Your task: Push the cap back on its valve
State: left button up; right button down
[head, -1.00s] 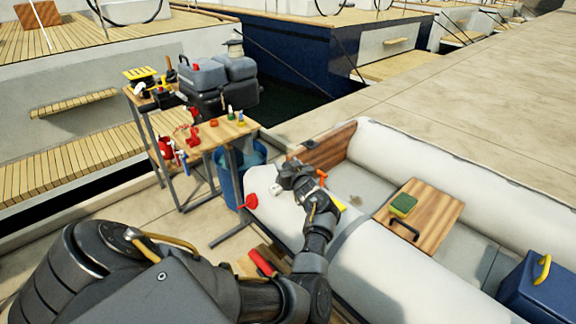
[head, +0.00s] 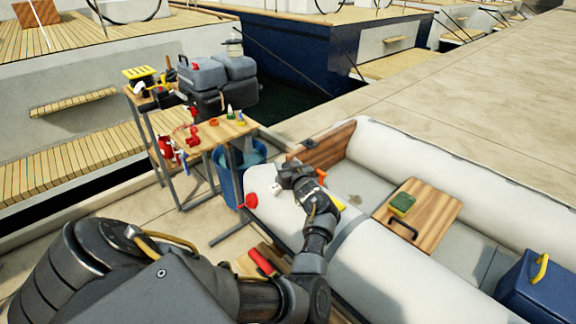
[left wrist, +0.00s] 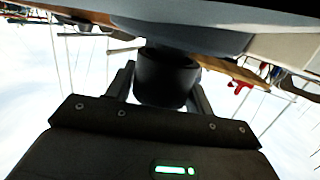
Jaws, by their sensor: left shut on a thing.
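A black round cap (left wrist: 167,78) sits between the fingers of my left gripper (left wrist: 160,90) in the left wrist view, and the gripper is shut on it. The far end of the cap is close to a grey surface of the dinghy; I cannot tell whether they touch. In the head view my left gripper (head: 281,184) is over the end of the dinghy's near tube (head: 265,216), beside the wooden transom (head: 326,148). The valve cannot be made out in either view. My right gripper is not in view.
A small wooden table (head: 222,133) with red parts and small bottles stands left of the dinghy, a blue bucket (head: 231,180) beside it. A red piece (head: 250,201) is by the tube's end. A green sponge (head: 402,202) lies on the wooden seat (head: 437,217).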

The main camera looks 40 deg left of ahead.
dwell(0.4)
pick_arm(q)
jog(key=shift+f, duration=0.25)
dwell(0.4)
jog(key=shift+r, duration=0.2)
jog(key=shift+r+p, duration=0.65)
jog(key=shift+p, duration=0.25)
dwell(0.5)
jog(key=shift+f+b, duration=0.35)
jog(key=shift+f, duration=0.5)
dwell(0.3)
jog(key=shift+r, duration=0.3)
